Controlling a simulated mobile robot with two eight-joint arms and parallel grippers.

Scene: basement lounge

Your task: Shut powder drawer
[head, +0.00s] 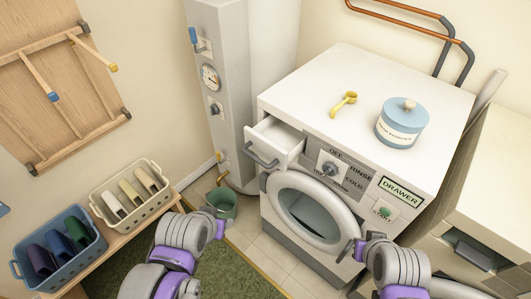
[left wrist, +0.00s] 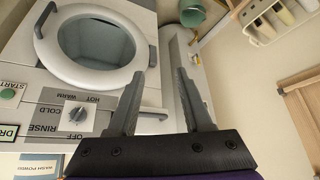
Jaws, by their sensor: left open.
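The powder drawer (head: 275,140) is at the upper left of the white washing machine's (head: 330,90) front. It is pulled out, with its grey handle (head: 262,158) facing forward. My left gripper (head: 220,229) is low and left of the drawer, apart from it in the head view; its fingers are hard to see there. In the left wrist view my left gripper (left wrist: 158,105) is open and empty, and a grey handle bar shows behind its fingers. My right gripper (head: 348,250) is in front of the machine's lower right; its fingers are unclear.
The round door (head: 318,208) is below the drawer. A blue powder jar (head: 402,123) and yellow scoop (head: 344,104) stand on top. A green bucket (head: 221,204) is on the floor to the left, near the boiler (head: 225,80). Baskets (head: 60,255) sit on a bench.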

